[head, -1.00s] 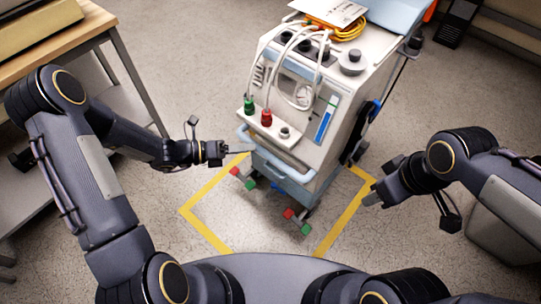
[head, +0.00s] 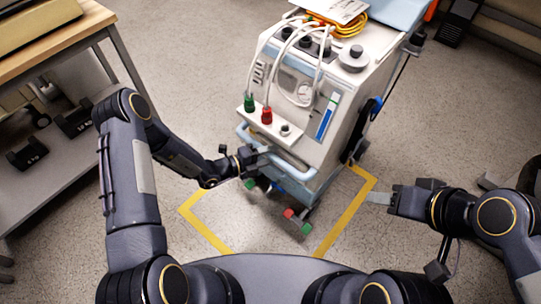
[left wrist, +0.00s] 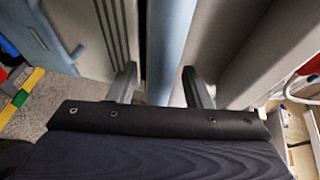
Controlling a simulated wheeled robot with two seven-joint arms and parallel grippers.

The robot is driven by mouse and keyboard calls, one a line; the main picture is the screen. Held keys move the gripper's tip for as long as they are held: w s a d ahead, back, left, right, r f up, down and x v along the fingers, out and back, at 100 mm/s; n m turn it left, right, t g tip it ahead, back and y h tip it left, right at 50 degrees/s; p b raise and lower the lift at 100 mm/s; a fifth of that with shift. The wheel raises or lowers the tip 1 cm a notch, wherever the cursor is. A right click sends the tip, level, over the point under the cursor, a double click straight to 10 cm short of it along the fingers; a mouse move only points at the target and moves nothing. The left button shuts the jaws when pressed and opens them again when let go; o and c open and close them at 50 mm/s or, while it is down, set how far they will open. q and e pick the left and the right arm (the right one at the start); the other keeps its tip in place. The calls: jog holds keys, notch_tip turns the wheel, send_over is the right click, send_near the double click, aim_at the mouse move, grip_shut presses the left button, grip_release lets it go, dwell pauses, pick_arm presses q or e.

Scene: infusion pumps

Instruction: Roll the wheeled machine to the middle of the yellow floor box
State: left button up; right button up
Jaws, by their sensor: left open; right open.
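The wheeled machine (head: 325,90) is a pale cabinet with a blue front handle (head: 285,150) and red and green caster parts. It stands over the far part of the yellow floor box (head: 345,222), front casters inside the lines; its rear casters are hidden. My left gripper (head: 264,158) is open at the left part of the handle. In the left wrist view a blue bar (left wrist: 160,45) runs between the two open fingers (left wrist: 157,82); contact cannot be told. My right gripper (head: 378,197) is open and empty, right of the machine, apart from it, near the box's right corner.
A wooden-topped table (head: 60,32) with a lower shelf (head: 50,175) stands at the left. Hoses, an orange cable (head: 350,27) and papers lie on the machine's top. The floor inside the near part of the box is clear.

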pick_arm(q)
jog(key=shift+w+d, duration=0.15)
jog(key=shift+d, duration=0.1)
jog(key=shift+c, duration=0.2)
grip_shut()
jog(key=shift+a, duration=0.15)
